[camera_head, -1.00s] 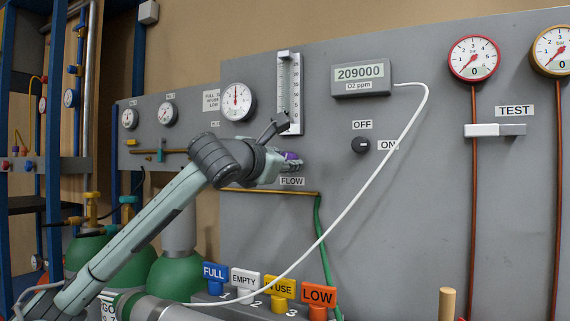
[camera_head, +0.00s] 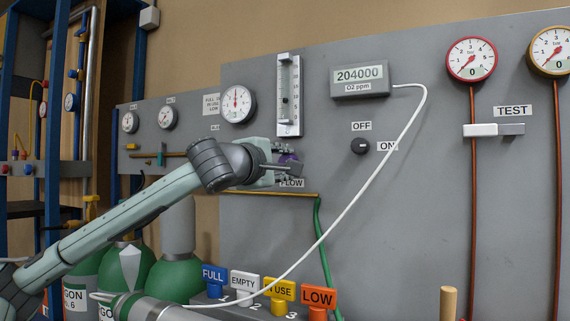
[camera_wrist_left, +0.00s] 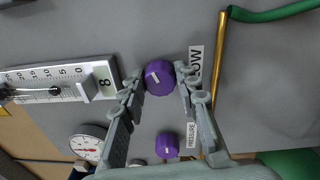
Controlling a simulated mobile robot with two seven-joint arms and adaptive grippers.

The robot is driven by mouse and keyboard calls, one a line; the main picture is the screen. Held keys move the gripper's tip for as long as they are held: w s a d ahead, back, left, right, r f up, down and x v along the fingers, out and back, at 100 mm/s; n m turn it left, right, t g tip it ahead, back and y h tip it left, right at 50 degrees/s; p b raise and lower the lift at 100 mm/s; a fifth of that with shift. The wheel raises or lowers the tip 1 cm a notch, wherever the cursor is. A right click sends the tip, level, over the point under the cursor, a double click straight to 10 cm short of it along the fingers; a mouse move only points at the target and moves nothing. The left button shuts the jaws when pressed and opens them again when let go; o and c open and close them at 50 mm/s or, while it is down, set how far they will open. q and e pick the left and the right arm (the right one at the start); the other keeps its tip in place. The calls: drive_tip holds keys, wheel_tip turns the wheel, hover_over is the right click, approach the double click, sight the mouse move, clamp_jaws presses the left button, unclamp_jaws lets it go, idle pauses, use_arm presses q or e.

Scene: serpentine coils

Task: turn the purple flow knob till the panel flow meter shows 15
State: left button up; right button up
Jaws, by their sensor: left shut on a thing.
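The purple flow knob (camera_wrist_left: 159,80) sits between the two fingers of my left gripper (camera_wrist_left: 161,76), which is shut on it. In the head view the knob (camera_head: 288,157) is partly hidden by my left gripper (camera_head: 284,167), just above the FLOW label. The panel flow meter (camera_head: 289,95) is a clear upright scale above the knob. In the wrist view the flow meter (camera_wrist_left: 55,80) lies sideways; its dark float is between the 5 and 10 marks, and a large 8 shows at its end. My right gripper is not in view.
A second purple knob (camera_wrist_left: 167,145), by a PRESSURE label, is close to one finger. An OFF/ON switch (camera_head: 360,146) is to the right. Green cylinders (camera_head: 175,278) stand below my left arm.

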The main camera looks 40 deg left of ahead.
use_arm(q)
drive_tip(key=shift+f+m+h+b, duration=0.15)
drive_tip(key=shift+m+h+b, duration=0.2)
drive_tip(key=shift+m, duration=5.05)
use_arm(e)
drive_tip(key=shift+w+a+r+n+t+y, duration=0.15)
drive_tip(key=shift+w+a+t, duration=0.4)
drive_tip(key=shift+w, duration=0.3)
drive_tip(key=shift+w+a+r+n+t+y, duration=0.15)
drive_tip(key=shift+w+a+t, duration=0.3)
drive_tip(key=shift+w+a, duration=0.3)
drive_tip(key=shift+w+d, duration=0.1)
use_arm(q)
drive_tip(key=o, duration=1.2)
drive_tip(key=shift+a, duration=0.1)
drive_tip(key=shift+c, duration=0.2)
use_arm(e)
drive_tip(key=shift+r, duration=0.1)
use_arm(q)
drive_tip(key=shift+s, duration=0.1)
